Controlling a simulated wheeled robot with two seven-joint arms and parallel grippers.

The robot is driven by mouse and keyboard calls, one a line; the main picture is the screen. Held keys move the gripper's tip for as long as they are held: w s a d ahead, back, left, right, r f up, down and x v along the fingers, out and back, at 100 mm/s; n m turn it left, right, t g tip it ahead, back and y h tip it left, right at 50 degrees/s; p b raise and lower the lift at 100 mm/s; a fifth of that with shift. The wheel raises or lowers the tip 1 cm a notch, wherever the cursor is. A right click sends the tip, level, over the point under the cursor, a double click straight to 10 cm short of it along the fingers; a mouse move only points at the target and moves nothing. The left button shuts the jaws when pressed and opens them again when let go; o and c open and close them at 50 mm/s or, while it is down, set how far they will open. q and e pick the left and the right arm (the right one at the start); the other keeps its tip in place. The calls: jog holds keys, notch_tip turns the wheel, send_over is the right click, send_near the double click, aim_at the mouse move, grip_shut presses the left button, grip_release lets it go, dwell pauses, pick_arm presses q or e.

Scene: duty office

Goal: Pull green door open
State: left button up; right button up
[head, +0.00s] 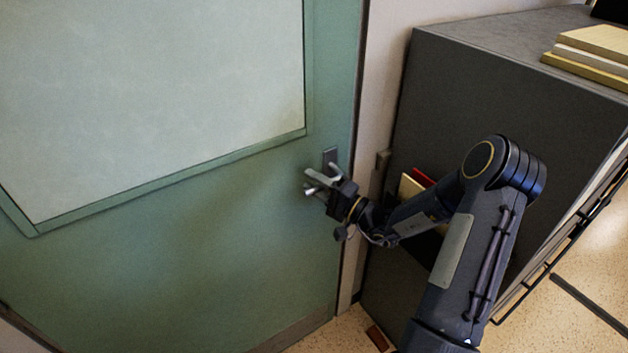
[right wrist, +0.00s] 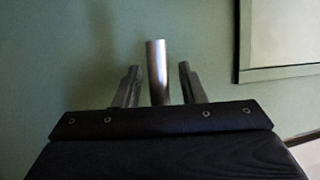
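The green door (head: 190,250) with a large pale panel fills the left of the head view. It looks shut in its frame. My right gripper (head: 318,182) is at the handle. In the right wrist view the metal handle bar (right wrist: 157,72) stands between the two fingers of the right gripper (right wrist: 157,88), with visible gaps on both sides, so the fingers are open around it. My left gripper is in neither view.
A dark grey cabinet (head: 480,90) stands right of the door frame, close to my right arm. Books (head: 590,55) lie on its top and more stand in an opening in its side. Speckled floor (head: 335,335) shows at the bottom.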

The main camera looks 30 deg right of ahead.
aim_at(301, 190)
grip_shut()
dwell(0.4)
jog(key=f+n+g+b, duration=0.1)
jog(key=n+b, duration=0.1)
jog(key=b, duration=0.3)
jog(key=f+n+b, duration=0.2)
jog(key=b, duration=0.3)
jog(key=d+f+n+g+b, duration=0.1)
jog(key=f+n+b, duration=0.1)
jog(key=b, duration=0.3)
jog(key=shift+g+h+b, duration=0.3)
jog(key=shift+b, duration=0.05)
jog(key=shift+w+d+n+g+b, duration=0.1)
jog(key=shift+d+n+g+b, duration=0.15)
jog(key=shift+n+b, duration=0.5)
